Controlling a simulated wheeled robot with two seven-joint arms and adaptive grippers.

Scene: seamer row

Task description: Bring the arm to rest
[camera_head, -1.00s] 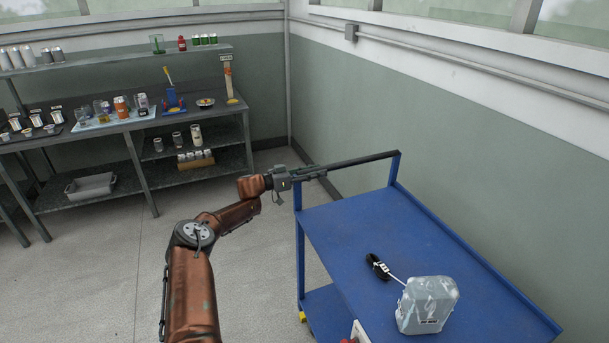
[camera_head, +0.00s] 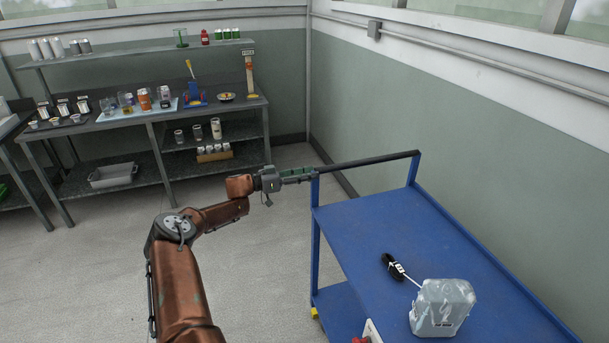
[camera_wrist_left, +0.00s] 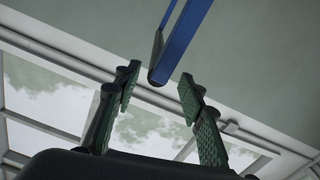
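My left arm (camera_head: 178,283), copper-brown, reaches in from the bottom left of the head view and is bent at the elbow. Its left gripper (camera_head: 300,175) is at the near left end of the blue cart's handle bar. In the left wrist view the two green padded fingers (camera_wrist_left: 159,80) stand apart with nothing clamped between them. A blue cart post (camera_wrist_left: 180,45) shows beyond and between the fingertips. The exact gap to the cart is hard to tell. My right gripper is not in view.
The blue cart (camera_head: 385,235) carries a clear-grey jug (camera_head: 442,307) and a black-handled tool (camera_head: 392,267). Its dark handle bar (camera_head: 370,161) runs along the far end. A shelved bench (camera_head: 150,130) with cups and cans stands behind. The floor (camera_head: 110,250) left of my arm is clear.

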